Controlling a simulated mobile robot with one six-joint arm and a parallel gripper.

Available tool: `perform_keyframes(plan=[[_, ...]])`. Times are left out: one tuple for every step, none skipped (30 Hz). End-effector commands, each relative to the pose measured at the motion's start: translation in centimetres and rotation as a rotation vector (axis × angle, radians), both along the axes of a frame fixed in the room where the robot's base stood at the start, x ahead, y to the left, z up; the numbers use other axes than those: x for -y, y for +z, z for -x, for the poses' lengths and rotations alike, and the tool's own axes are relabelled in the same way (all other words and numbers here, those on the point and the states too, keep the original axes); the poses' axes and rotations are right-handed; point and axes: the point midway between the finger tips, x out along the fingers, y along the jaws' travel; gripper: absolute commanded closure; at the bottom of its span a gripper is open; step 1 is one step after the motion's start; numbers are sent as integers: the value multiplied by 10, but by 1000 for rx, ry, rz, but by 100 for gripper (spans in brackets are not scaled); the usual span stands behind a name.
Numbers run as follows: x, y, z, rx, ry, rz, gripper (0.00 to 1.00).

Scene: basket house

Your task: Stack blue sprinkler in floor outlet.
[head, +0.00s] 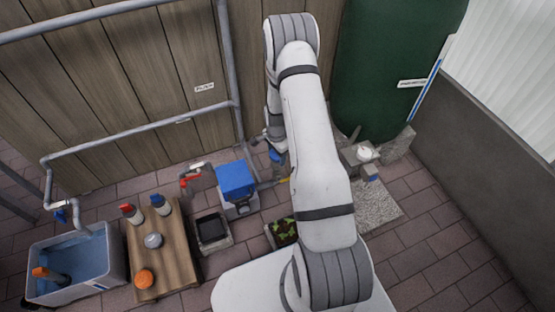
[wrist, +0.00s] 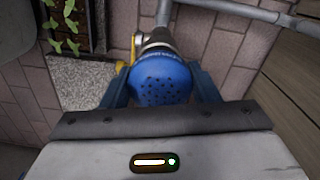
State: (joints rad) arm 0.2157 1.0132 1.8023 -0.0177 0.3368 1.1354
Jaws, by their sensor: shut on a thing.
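The blue sprinkler (wrist: 162,84) has a round head with dark holes, which faces the camera in the wrist view. My gripper (wrist: 161,92) is shut on it, with one blue finger on each side of the head. A metal fitting (wrist: 153,40) with a yellow handle shows just beyond the head, in line with a grey pipe. I cannot tell whether the sprinkler is seated in it or only in front of it; the joint is hidden by the head. In the head view a little blue shows at my gripper (head: 275,154), partly behind my arm. The floor outlet is not clearly identifiable.
A blue-topped box (head: 236,180) stands left of my gripper, beside a red-handled tap (head: 189,181). A planter (head: 283,232) and a black tray (head: 212,229) are nearer. A wooden table (head: 170,262) holds several bottle-like items, beside a water tub (head: 118,268). A green tank (head: 385,70) stands behind right.

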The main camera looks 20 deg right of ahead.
Motion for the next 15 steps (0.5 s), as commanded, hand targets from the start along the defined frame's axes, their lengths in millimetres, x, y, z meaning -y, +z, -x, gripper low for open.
perform_keyframes(plan=[[0, -13, 0, -2, 0, -1, 68], [0, -17, 0, -2, -1, 0, 68], [0, -21, 1, -2, -1, 0, 68], [0, -22, 0, -2, -1, 0, 68], [1, -22, 0, -1, -1, 0, 68], [1, -21, 0, -1, -1, 0, 68], [1, -21, 0, 0, -1, 0, 68], [1, -20, 0, 0, -1, 0, 68], [1, -20, 0, -1, -1, 0, 68], [1, -20, 0, -1, -1, 0, 68], [1, -21, 0, -1, -1, 0, 68], [1, -22, 0, -1, -1, 0, 68], [1, -23, 0, -1, -1, 0, 68], [1, -24, 0, -1, -1, 0, 68], [1, -25, 0, -1, -1, 0, 68]])
